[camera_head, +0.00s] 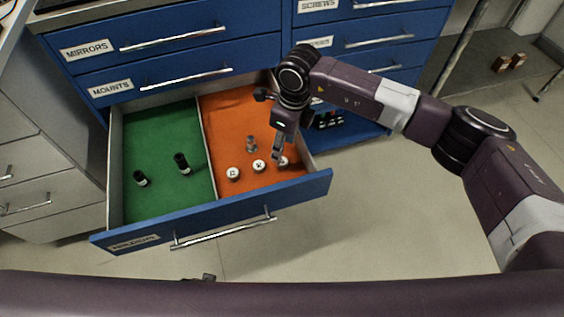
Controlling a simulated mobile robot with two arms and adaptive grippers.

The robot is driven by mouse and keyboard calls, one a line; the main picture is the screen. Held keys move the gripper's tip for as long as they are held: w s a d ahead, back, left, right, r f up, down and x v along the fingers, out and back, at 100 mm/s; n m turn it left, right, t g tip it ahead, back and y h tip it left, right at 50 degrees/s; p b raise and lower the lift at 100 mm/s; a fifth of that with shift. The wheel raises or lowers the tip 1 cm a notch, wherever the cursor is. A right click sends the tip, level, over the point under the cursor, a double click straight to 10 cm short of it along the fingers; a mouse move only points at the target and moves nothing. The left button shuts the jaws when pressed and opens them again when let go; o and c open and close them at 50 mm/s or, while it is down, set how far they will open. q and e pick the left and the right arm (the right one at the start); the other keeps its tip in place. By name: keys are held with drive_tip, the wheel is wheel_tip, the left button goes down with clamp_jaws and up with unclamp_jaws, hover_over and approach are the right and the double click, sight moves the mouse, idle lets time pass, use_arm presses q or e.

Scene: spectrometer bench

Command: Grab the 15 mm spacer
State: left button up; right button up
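An open blue drawer (290,197) holds three short round pieces with white, marked tops in its orange right compartment (226,112). They are the left piece (233,174), the middle piece (259,166) and the right piece (283,163). Their marks are too small to read, so I cannot tell which is the 15 mm spacer. My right gripper (277,157) points down at the right piece and partly hides it. I cannot tell whether its fingers are open or shut, or whether they touch the piece. My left gripper is not in view.
A metal post-like piece (251,144) stands behind the white-topped pieces. Two black cylinders, one left (140,178) and one right (182,163), stand in the green compartment (150,125). A thin divider (208,150) separates the compartments. Closed drawers (170,40) rise behind.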

sight(283, 161)
drive_tip(key=f, duration=0.5)
drive_tip(key=shift+s+a, duration=0.15)
drive_tip(key=shift+s, duration=0.15)
drive_tip(key=shift+r, duration=0.1)
drive_tip(key=c, duration=1.1)
